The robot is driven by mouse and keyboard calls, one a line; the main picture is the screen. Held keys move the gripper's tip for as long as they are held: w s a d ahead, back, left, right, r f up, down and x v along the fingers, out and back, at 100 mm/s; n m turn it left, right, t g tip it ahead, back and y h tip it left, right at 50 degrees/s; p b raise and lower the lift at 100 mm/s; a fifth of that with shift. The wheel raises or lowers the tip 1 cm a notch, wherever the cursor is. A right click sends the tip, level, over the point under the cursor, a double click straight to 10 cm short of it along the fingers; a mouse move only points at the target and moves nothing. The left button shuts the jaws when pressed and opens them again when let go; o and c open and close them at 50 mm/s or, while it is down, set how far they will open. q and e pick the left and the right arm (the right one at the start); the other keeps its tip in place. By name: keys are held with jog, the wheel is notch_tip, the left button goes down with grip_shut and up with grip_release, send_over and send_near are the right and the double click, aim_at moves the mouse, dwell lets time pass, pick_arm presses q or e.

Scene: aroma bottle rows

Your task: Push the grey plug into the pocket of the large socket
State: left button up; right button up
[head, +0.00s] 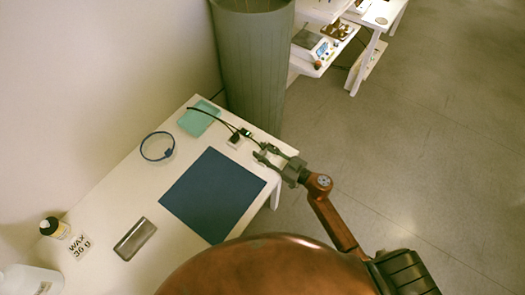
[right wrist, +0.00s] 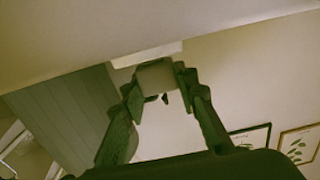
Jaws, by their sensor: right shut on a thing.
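My right gripper (head: 264,153) is over the far right corner of the white table, its fingers pointing left. In the right wrist view my right gripper (right wrist: 158,80) is shut on a greyish block, which I take for the grey plug (right wrist: 156,74). Just beyond the plug is a pale block (right wrist: 147,55), perhaps the large socket; I cannot tell whether the plug touches or enters it. My left gripper is not in view.
A dark cable (head: 212,117) runs past the gripper near the far edge. A dark blue mat (head: 212,194) lies in front. A grey-green column (head: 254,70) stands behind.

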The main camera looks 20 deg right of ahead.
jog(key=shift+f, duration=0.4)
jog(key=o, duration=1.2)
jog(key=shift+s, duration=0.1)
jog(key=shift+s+d+f, duration=0.1)
jog(key=shift+s+d, duration=0.15)
jog(key=v, duration=1.1)
jog(key=shift+d, duration=0.1)
